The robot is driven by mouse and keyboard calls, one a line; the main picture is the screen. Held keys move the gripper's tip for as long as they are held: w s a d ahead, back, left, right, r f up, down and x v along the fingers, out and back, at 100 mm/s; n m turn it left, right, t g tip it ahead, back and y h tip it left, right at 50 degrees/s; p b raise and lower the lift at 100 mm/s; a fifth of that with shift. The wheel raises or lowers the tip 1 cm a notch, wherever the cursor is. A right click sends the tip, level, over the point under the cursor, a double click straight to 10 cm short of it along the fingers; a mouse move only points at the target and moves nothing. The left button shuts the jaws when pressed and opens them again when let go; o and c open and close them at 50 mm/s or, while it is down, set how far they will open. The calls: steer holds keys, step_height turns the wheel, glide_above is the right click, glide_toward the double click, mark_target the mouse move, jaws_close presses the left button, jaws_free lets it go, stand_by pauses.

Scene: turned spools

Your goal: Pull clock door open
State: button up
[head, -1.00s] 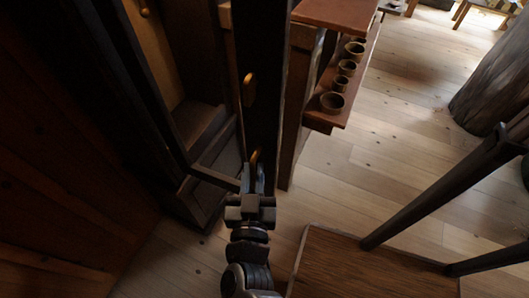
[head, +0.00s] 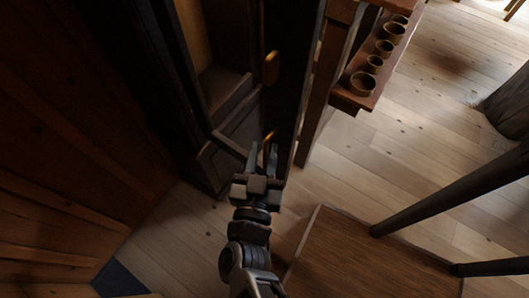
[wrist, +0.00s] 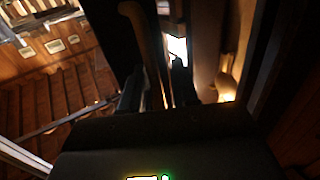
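The clock door (head: 295,75) is the tall dark panel beside the clock case, standing ajar with the case interior (head: 225,85) showing to its left. A brass piece (head: 270,68) is on the door, and a brass handle (head: 268,137) is lower down. My gripper (head: 264,157) is at this lower handle, with one finger on each side of it. In the wrist view the tan handle (wrist: 152,45) runs down between my two dark fingers (wrist: 158,88). Narrow gaps seem to show beside it, so the gripper looks open around it. Contact is hard to judge in the dark.
A reddish shelf (head: 350,101) with several small round cups (head: 362,84) stands close right of the door. A wooden tabletop or board (head: 365,260) and dark bars (head: 440,195) are at lower right. A wood-panelled wall (head: 50,170) closes the left side.

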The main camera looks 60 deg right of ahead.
steer(key=b+v, duration=0.1)
steer(key=v, duration=0.6)
steer(key=shift+a+b, duration=0.35)
steer(key=shift+a, duration=0.05)
stand_by(0.3)
